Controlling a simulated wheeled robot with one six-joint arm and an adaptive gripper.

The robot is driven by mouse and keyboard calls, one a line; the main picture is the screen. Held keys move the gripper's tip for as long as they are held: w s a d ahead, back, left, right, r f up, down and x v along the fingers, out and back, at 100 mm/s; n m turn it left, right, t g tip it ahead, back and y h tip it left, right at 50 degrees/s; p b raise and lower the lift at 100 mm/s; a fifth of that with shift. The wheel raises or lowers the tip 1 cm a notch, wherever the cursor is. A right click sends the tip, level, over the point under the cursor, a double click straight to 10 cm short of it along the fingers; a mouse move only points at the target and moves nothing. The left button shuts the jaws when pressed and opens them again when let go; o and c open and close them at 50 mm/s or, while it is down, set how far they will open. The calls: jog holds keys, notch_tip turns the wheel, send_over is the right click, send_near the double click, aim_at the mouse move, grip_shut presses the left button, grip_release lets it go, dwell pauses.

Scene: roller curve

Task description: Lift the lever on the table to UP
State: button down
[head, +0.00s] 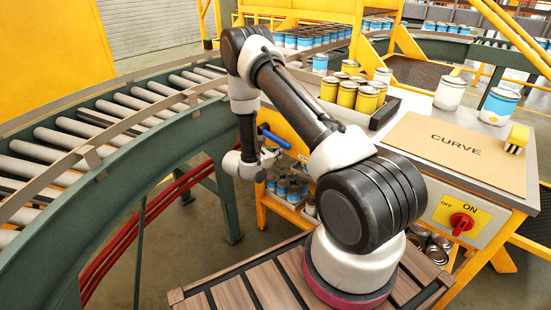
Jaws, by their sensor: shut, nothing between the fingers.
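A blue lever handle (274,137) sticks out at the left side of the yellow table (447,178), slanting from upper left to lower right. Its base and any UP label are hidden or too small to read. My gripper (269,158) is small in the view, at the end of my arm, just below and left of the lever. It is shut with nothing in it. I cannot tell whether it touches the lever.
A roller conveyor (97,150) curves along the left. The table bears a dark tray with yellow cans (347,93), a brown CURVE board (455,149), white and blue cans (498,106) and a yellow block (517,138). A red OFF/ON knob (461,222) is on its front.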

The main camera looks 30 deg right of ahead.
aim_at(280, 138)
jog(key=r+n, duration=0.1)
jog(key=r, duration=0.1)
jog(key=r+n+g, duration=0.1)
jog(key=r, duration=0.1)
jog(key=r+n+g, duration=0.1)
jog(key=r+n, duration=0.1)
jog(key=shift+s+d+r+h, duration=0.15)
jog(key=shift+s+r+h, duration=0.2)
jog(key=shift+r+h, duration=0.05)
jog(key=shift+r+g, duration=0.3)
jog(key=shift+w+r, duration=0.25)
jog(key=shift+r, duration=0.5)
